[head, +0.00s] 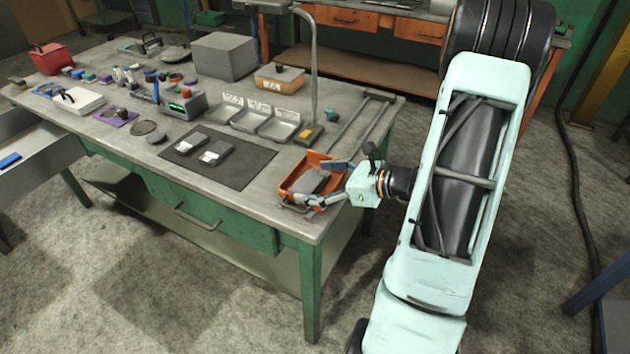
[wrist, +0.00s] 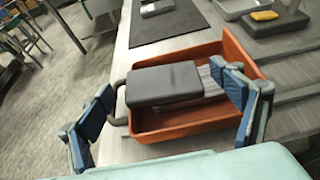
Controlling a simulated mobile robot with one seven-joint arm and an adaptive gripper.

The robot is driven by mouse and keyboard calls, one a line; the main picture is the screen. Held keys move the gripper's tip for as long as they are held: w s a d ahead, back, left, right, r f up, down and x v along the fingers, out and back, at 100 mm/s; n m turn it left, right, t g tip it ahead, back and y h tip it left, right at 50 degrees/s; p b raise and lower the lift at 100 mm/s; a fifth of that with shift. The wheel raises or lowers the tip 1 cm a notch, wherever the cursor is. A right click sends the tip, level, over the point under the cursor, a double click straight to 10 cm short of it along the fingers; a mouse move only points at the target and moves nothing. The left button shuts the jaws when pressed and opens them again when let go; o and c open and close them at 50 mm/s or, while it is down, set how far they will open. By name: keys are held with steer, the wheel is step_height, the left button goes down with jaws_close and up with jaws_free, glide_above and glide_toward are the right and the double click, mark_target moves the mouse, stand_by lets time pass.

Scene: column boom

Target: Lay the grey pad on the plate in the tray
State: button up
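The orange tray (head: 287,184) stands near the table's front right corner; it fills the middle of the wrist view (wrist: 262,72). The grey pad (wrist: 165,83), a dark rounded block, lies in the tray and also shows in the head view (head: 311,181). A lighter, ribbed grey surface (wrist: 211,77), possibly the plate, shows beside and under the pad's right end; most of it is hidden. My gripper (wrist: 160,79) is open above the tray, its blue-padded fingers to either side of the pad. A gap shows on both sides of the pad.
A dark mat (head: 240,170) with two grey blocks (head: 215,152) lies left of the tray. Metal trays (head: 278,126), a block with a yellow top (head: 309,133) and a thin upright post (head: 314,80) stand behind. Metal rails (head: 350,120) lie at the right.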

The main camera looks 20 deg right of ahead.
steer(key=shift+r, duration=0.15)
steer(key=v, duration=1.2)
steer(key=shift+a, duration=0.1)
